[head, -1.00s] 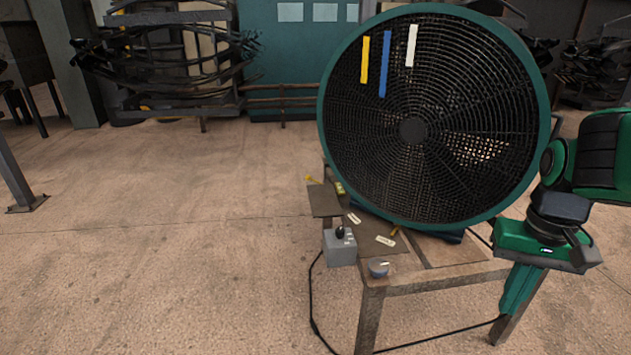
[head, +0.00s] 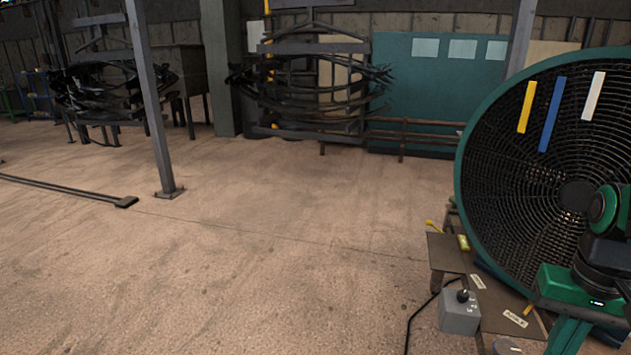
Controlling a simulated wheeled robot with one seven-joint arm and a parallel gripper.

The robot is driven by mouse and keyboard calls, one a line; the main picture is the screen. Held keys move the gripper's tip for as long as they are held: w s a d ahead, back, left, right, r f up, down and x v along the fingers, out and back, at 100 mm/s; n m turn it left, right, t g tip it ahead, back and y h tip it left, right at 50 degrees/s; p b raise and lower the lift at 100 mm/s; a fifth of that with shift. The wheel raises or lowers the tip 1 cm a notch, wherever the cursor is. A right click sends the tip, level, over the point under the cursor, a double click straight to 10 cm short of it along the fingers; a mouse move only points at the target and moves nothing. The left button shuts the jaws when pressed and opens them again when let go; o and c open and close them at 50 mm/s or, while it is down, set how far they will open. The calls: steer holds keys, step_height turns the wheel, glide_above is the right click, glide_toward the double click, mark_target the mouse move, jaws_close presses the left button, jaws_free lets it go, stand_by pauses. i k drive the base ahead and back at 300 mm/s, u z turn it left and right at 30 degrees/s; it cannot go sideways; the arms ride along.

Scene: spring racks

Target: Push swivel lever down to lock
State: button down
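No part is clearly recognisable as the swivel lever. A small grey box (head: 460,318) with a black knob or short lever (head: 463,296) on top sits at the left edge of the fan's stand. My gripper (head: 572,300), green and black, is at the lower right, in front of the fan and to the right of the grey box. It points downward, apart from the box. Its fingertips are not clearly visible, so its opening cannot be judged.
A large round fan (head: 500,160) with a green rim and yellow, blue and white strips fills the right side. A black cable runs down from the stand. A grey post (head: 153,110) and dark racks (head: 315,85) stand farther back.

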mark_target(429, 222)
steer(key=u, duration=0.5)
steer(key=i, duration=2.8)
steer(key=z, duration=1.15)
steer(key=i, duration=0.95)
steer(key=z, duration=0.65)
